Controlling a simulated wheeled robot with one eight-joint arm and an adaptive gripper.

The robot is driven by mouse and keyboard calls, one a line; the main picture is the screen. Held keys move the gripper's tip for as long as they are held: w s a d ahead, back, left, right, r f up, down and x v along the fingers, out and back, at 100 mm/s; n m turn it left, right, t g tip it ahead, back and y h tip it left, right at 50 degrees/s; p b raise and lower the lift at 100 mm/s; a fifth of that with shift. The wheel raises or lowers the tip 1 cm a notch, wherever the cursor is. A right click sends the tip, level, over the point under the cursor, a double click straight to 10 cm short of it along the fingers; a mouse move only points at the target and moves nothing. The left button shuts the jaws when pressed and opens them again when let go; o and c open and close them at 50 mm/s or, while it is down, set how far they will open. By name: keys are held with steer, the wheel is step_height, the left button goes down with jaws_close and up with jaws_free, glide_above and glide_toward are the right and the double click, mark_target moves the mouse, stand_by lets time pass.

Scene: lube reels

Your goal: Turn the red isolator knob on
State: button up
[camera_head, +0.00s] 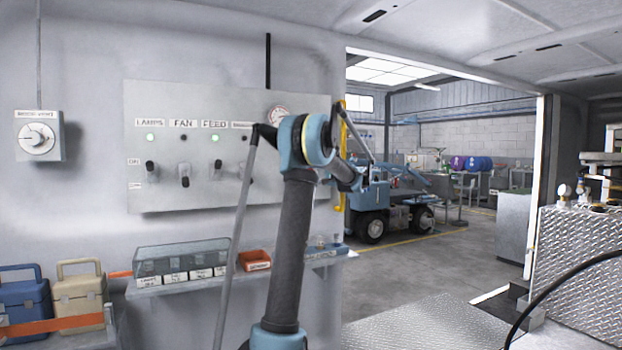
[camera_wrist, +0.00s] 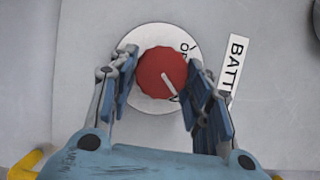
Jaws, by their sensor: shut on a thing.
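The red isolator knob (camera_wrist: 162,73) sits in the middle of a round white dial plate (camera_wrist: 150,107) in the wrist view. A white line on its face points to the lower right. The plate's lettering beside the upper right of the knob looks like "OFF", partly covered. My gripper (camera_wrist: 160,77) has one blue finger on each side of the knob and is shut on it. A label reading "BATT" (camera_wrist: 236,60) is right of the dial, its lower end cut off by the finger. In the head view my arm hides the knob.
A grey wall panel (camera_head: 160,108) carries switches and green lamps. Below it is a shelf with a clear-lidded box (camera_head: 180,258) and an orange bin (camera_head: 255,260). A yellow handrail (camera_head: 342,125) stands by the doorway. The doorway floor (camera_head: 400,268) is clear.

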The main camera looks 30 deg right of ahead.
steer(key=shift+f, duration=0.15)
steer(key=o, duration=1.1)
steer(key=shift+c, duration=0.2)
steer(key=shift+s+d, duration=0.1)
steer(key=shift+s, duration=0.05)
steer(key=v, duration=1.1)
steer(key=shift+s, duration=0.3)
